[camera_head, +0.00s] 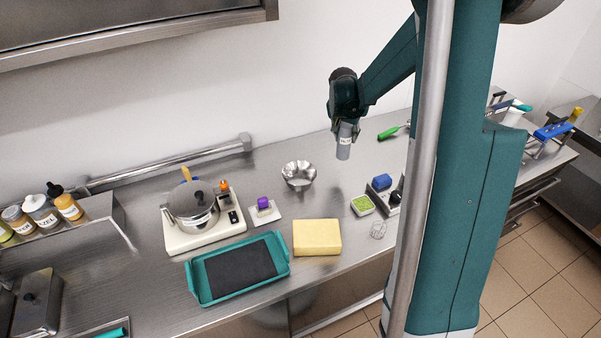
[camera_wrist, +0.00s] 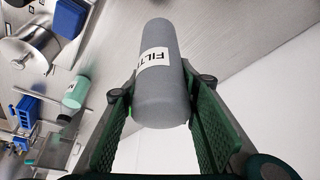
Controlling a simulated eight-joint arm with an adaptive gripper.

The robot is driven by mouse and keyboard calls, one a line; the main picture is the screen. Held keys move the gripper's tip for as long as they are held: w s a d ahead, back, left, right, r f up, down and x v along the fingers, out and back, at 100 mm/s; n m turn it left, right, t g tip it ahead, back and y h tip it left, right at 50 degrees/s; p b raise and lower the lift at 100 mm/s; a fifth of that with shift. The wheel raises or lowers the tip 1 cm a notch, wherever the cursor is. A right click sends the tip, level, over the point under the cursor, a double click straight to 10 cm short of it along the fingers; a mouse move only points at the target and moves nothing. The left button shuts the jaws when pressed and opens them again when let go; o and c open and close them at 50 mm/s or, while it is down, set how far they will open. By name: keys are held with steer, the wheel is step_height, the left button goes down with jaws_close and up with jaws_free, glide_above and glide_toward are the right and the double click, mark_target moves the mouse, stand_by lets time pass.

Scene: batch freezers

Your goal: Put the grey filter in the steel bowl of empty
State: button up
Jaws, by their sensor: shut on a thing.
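The grey filter (camera_head: 344,150) is a cylinder with a white label. In the wrist view the filter (camera_wrist: 160,95) sits between the two green finger pads, its label reading "FILT". My gripper (camera_head: 345,127) is shut on its upper end and holds it upright above the counter in the head view. The steel bowl (camera_head: 299,176) is a small shiny bowl with a scalloped rim, standing on the counter to the left of and below the filter in the picture. It looks empty. The filter is apart from the bowl.
A white scale-like base (camera_head: 174,243) with a steel pot (camera_head: 193,208) stands left. A teal tray (camera_head: 198,283), a yellow sponge-like block (camera_head: 317,238), a purple-topped item (camera_head: 263,203) and a green-filled dish (camera_head: 362,206) lie near the bowl. Counter around the bowl is mostly clear.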

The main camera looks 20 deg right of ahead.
steer(key=w+a+n, duration=0.1)
steer(key=w+a, duration=0.1)
steer(key=a, duration=1.6)
steer(key=shift+w+r+n+t, duration=0.2)
steer(key=shift+w+n+t, duration=0.1)
steer(key=shift+w, duration=0.1)
steer(key=shift+f, duration=0.1)
steer(key=shift+f, duration=2.8)
steer(key=shift+f, duration=2.1)
steer(key=shift+f, duration=0.1)
steer(key=o, duration=0.6)
steer(key=shift+f, duration=0.1)
steer(key=o, duration=0.5)
steer(key=shift+c, duration=0.2)
